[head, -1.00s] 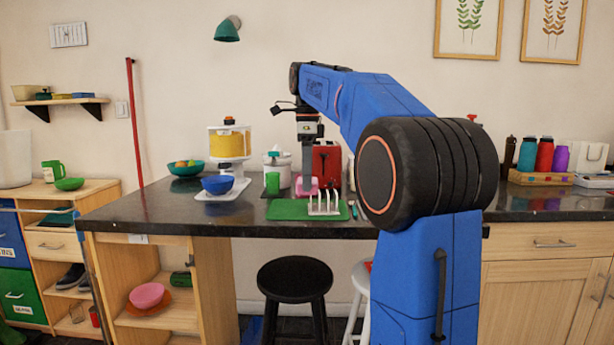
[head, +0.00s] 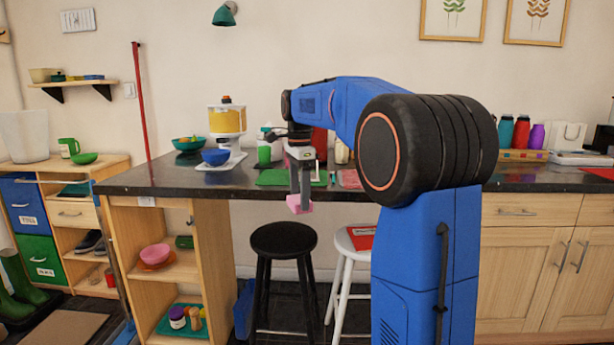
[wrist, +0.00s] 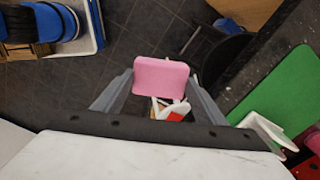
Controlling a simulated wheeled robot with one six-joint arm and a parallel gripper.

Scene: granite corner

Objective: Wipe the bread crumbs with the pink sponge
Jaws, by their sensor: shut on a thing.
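My gripper (head: 300,203) is shut on the pink sponge (head: 298,208) and points downward. In the head view it hangs in front of the dark counter's (head: 220,181) front edge, with the sponge near the edge's height. In the wrist view the sponge (wrist: 162,78) sits between the two fingers, with dark floor tiles behind it. No bread crumbs can be made out in either view.
A green board (head: 273,178) lies on the counter behind my gripper, and a reddish mat (head: 350,179) lies right of it. A black stool (head: 284,239) and a white stool (head: 345,245) stand below.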

